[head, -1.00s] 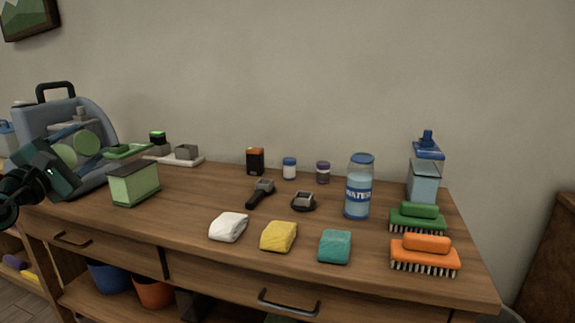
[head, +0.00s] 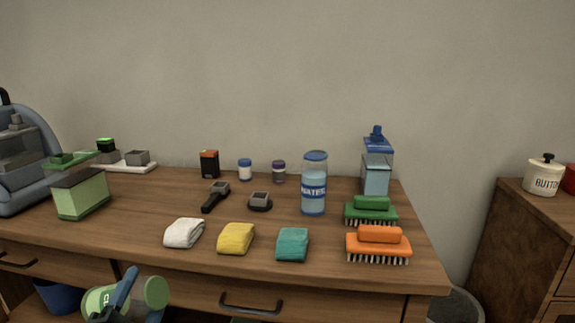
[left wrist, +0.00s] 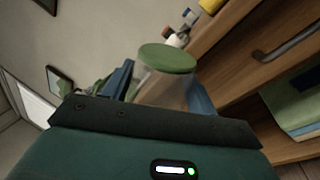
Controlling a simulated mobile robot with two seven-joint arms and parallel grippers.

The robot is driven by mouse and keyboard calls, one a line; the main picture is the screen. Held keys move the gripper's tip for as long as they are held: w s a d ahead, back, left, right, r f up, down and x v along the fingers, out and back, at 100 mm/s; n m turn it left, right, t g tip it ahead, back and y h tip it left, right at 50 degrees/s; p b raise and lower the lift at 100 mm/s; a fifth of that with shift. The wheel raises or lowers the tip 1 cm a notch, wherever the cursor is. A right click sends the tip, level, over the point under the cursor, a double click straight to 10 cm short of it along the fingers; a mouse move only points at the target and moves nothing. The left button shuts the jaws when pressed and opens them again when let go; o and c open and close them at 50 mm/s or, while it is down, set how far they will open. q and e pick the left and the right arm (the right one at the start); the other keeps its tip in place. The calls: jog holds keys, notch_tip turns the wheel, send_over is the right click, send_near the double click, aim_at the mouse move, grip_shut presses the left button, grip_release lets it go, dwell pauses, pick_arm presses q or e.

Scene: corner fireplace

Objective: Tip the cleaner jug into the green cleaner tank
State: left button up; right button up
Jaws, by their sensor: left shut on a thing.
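The cleaner jug (head: 98,300), translucent with green ends and partly lettered, is in front of the table's drawers at the lower left of the head view. It looks tipped on its side. My left gripper (head: 128,292) is shut on it, with blue fingers either side. The jug's round green end (left wrist: 168,58) shows in the left wrist view. The green cleaner tank (head: 82,196) stands on the tabletop at the left, above and behind the jug, apart from it. Its top looks dark, and a green lid-like piece (head: 70,159) is above it. My right gripper is out of view.
A blue-grey machine (head: 22,160) stands left of the tank. Cloths (head: 236,238), a water bottle (head: 314,185), brushes (head: 377,245) and a blue-topped dispenser (head: 376,180) occupy the tabletop (head: 140,215). A drawer handle (head: 250,308) sticks out right of the jug.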

pick_arm(q)
jog(key=s+d+f, duration=0.2)
jog(key=d+f, duration=0.2)
jog(key=d, duration=0.1)
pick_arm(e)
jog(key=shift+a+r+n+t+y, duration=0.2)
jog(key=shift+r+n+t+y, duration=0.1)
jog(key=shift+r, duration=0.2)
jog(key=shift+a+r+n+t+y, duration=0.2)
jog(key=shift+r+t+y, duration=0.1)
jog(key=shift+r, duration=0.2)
pick_arm(q)
jog(key=shift+f, duration=0.1)
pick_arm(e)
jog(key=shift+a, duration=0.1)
